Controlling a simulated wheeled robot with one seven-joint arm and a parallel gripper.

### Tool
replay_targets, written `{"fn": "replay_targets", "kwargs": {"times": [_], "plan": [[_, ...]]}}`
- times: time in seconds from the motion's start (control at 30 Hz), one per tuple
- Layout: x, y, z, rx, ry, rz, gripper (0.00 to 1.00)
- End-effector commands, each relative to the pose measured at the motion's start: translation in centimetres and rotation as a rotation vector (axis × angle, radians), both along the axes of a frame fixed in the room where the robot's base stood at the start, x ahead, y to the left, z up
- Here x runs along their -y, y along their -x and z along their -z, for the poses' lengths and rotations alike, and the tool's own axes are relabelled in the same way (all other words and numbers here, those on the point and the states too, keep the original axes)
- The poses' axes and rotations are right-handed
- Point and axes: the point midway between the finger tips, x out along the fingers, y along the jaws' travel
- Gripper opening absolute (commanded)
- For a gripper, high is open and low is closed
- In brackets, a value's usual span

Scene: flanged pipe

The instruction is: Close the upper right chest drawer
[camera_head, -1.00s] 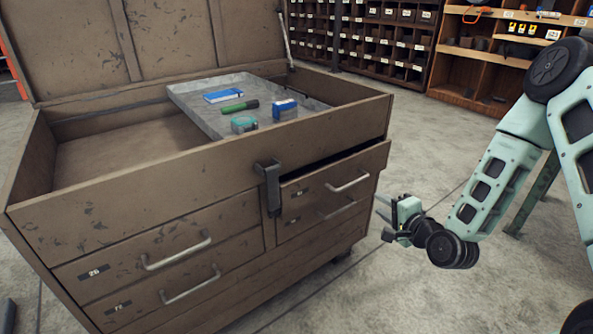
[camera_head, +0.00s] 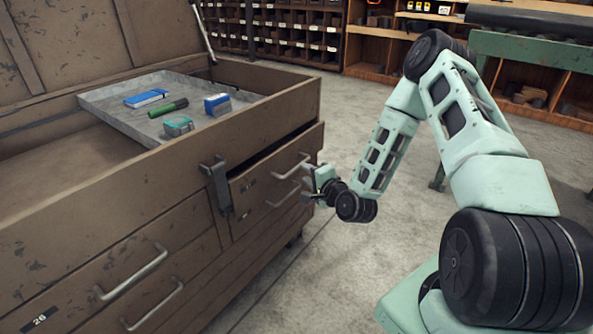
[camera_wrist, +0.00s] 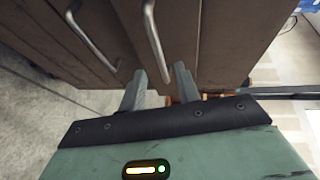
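The upper right drawer (camera_head: 255,182) of the brown chest (camera_head: 120,195) stands slightly out, with a dark gap above its front. Its bar handle (camera_head: 291,167) sits above the lower drawer's handle (camera_head: 284,195). My gripper (camera_head: 308,184) is beside the right ends of these handles, in front of the drawer fronts. In the wrist view my gripper (camera_wrist: 158,84) has its two fingers apart, pointing at the drawer fronts. One handle (camera_wrist: 145,35) ends close to the gap between the fingertips; another handle (camera_wrist: 90,40) lies to the left. I cannot tell whether a finger touches the drawer.
The chest lid is up. A grey tray (camera_head: 110,106) on top holds a blue notebook (camera_head: 146,98), a green marker-like item (camera_head: 168,108) and small boxes. A latch (camera_head: 218,185) hangs beside the drawer. Shelves (camera_head: 275,30) and a green table (camera_head: 535,50) stand behind.

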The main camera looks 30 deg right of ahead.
Motion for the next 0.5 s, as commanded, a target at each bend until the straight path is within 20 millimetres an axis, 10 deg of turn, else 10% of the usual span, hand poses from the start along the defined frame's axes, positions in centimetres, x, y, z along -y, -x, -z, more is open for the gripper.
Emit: {"fn": "replay_targets", "kwargs": {"times": [0.5], "plan": [[0.3, -6.4, 1.2, 0.0, -0.002, -0.001, 0.32]]}}
